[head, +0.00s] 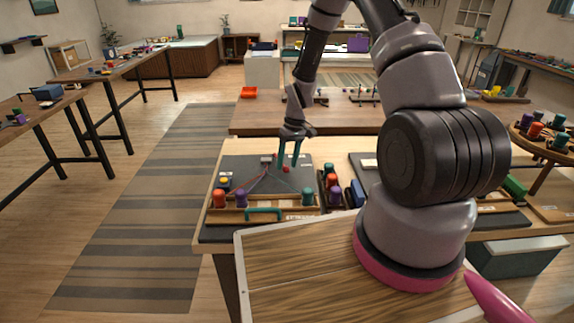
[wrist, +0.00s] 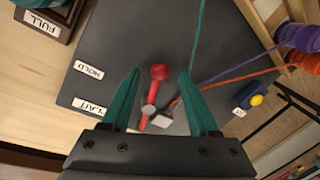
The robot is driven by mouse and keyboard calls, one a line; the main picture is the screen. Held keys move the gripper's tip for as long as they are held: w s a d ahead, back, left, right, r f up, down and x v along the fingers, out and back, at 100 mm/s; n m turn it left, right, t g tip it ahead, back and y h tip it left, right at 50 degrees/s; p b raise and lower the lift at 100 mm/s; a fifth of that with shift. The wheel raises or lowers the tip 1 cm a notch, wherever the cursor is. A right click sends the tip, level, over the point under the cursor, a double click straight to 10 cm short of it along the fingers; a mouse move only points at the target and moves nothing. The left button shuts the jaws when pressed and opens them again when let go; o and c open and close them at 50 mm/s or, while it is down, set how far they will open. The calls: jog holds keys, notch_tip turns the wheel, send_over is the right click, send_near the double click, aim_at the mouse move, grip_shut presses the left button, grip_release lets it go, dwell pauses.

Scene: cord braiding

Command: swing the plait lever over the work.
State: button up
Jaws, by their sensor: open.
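The plait lever, red with a round knob (wrist: 159,72), stands on the dark board (wrist: 120,30); its grey pivot end lies beside a small pale block where the cords meet. In the head view its red knob (head: 285,169) shows just below my fingers. My gripper (head: 289,155) is open above the lever. In the wrist view its two teal fingers lie either side of the knob, apart from it. Labels HOLD (wrist: 88,70) and PLAIT (wrist: 90,106) are on the board. Teal, purple (wrist: 245,65) and orange (wrist: 240,77) cords fan out from the block.
Purple (head: 242,197), orange (head: 219,198) and teal (head: 308,196) spools stand along the board's near edge, by a teal handle (head: 263,214). A yellow button (wrist: 257,99) is at one side. A rack of coloured spools (head: 331,187) stands right of the board.

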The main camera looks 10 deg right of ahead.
jog(key=shift+a+f, duration=0.1)
jog(key=shift+f, duration=0.55)
grip_shut()
dwell(1.0)
